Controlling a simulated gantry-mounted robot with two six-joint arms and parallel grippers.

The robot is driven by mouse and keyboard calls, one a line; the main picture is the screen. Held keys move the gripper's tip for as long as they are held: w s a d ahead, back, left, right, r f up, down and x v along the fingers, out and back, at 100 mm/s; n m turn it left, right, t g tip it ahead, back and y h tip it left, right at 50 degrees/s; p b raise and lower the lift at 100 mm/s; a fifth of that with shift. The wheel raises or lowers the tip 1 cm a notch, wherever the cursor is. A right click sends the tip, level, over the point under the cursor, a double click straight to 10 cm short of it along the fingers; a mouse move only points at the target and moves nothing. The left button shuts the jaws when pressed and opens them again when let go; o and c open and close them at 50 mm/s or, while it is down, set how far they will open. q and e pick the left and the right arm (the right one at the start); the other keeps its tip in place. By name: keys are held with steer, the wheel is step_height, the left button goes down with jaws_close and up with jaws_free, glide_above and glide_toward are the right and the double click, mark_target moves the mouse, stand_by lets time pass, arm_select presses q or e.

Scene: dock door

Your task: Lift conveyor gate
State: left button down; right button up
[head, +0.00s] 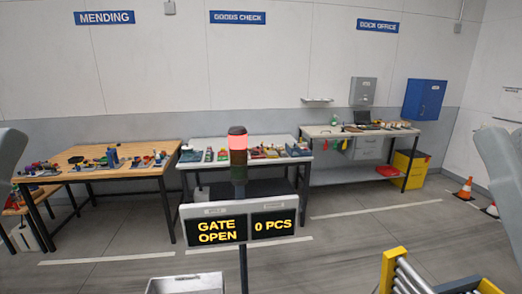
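A roller conveyor (412,277) with grey rollers and yellow end pieces shows at the bottom right, cut off by the lower edge. Its upright yellow piece (390,268) stands at its left end; I cannot tell whether this is the gate. A display sign (243,221) on a post in the middle reads "GATE OPEN" and "0 PCS". A stack light (238,155) on top of it has a reddish upper section. Grey parts of my arms show at the left and right edges. Neither gripper is in view.
A grey metal bin (186,285) is cut off at the bottom, left of the sign post. A wooden bench (130,152) and two grey benches with tools and parts line the back wall. Orange cones (466,188) stand at the right. The floor between is open.

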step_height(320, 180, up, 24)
steer(key=p, duration=2)
steer(key=shift+p, duration=0.3)
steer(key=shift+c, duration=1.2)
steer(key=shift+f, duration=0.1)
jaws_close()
